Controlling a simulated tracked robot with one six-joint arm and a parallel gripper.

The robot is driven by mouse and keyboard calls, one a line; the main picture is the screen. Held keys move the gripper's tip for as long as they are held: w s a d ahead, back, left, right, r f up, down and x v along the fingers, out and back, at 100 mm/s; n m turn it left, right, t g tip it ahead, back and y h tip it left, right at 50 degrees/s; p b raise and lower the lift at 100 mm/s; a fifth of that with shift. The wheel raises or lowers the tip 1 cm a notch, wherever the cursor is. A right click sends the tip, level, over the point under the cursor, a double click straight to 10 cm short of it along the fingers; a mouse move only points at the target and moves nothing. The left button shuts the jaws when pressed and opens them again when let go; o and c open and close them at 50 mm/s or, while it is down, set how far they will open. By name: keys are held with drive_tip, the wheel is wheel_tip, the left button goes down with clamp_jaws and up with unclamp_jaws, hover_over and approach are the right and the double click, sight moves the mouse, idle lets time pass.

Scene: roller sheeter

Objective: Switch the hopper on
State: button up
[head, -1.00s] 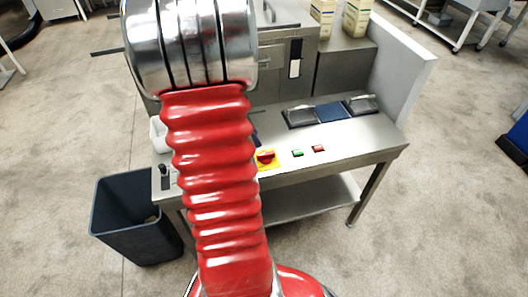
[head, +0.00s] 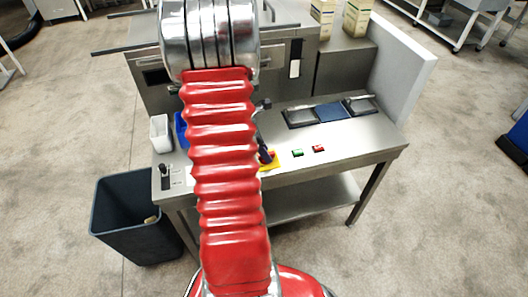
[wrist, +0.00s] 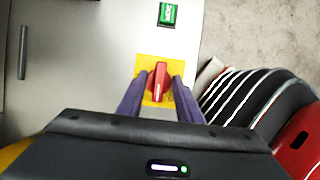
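A red rotary knob on a yellow plate (head: 271,164) sits at the front edge of the steel table, partly hidden by my gripper (head: 264,152) in the head view. In the wrist view the red knob (wrist: 158,80) stands between the two purple fingers of my gripper (wrist: 157,87). The fingers are open, one on each side, with yellow plate showing between them and the knob. A small dark lever (head: 164,170) with labels beside it is at the table's left front corner. No view marks which control is the hopper's.
A green button (head: 298,153) and a red button (head: 318,149) lie right of the knob; the green one also shows in the wrist view (wrist: 168,14). A white container (head: 159,134) stands at the left. A dark bin (head: 125,200) is on the floor.

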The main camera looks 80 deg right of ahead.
drive_tip(key=shift+c, duration=0.4)
clamp_jaws()
drive_tip(key=shift+a, duration=0.25)
drive_tip(key=shift+d, duration=0.15)
